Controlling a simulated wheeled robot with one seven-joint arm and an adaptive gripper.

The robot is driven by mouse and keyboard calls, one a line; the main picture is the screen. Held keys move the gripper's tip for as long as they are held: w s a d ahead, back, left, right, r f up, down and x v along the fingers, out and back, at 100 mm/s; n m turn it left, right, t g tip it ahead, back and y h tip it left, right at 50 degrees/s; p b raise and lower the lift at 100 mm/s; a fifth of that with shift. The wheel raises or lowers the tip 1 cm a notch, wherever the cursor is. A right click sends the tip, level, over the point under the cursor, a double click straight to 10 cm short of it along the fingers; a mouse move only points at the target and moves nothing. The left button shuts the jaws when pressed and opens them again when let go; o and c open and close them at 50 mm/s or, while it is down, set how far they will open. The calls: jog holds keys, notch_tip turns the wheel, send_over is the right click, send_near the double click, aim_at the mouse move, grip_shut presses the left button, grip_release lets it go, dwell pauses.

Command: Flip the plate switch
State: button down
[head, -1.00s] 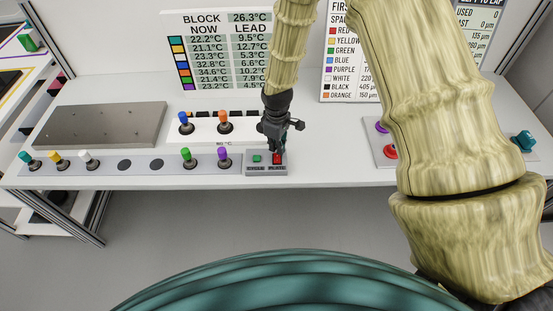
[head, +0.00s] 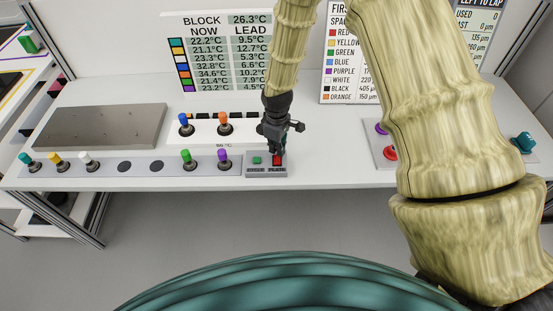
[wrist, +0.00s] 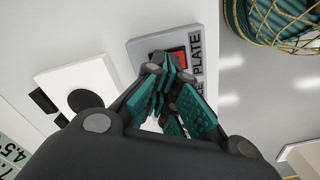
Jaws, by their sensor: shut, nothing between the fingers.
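The plate switch is a red rocker (head: 277,160) on the right of a small grey switch box (head: 251,170) at the bench's front edge. A green switch (head: 257,160) sits to its left on the same box. In the wrist view the red rocker (wrist: 172,60) shows past the fingertips, with the word PLATE printed beside it. My gripper (head: 277,155) is shut and empty, pointing down with its tips over or against the red rocker. The fingers hide part of it, and I cannot tell whether they touch.
A strip with coloured knobs (head: 135,163) runs left of the box. A grey metal plate (head: 100,127) lies behind it. A white unit with blue and orange knobs (head: 205,125) stands behind the box. The bench to the right of the box is clear up to a panel (head: 372,150).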

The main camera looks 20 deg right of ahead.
aim_at(277, 157)
jog(key=shift+f+b, duration=0.6)
jog(key=shift+f, duration=0.6)
dwell(1.3)
jog(key=shift+r, duration=0.15)
jog(key=shift+r+p, duration=2.45)
jog(key=shift+r, duration=0.95)
jog(key=shift+a, duration=0.1)
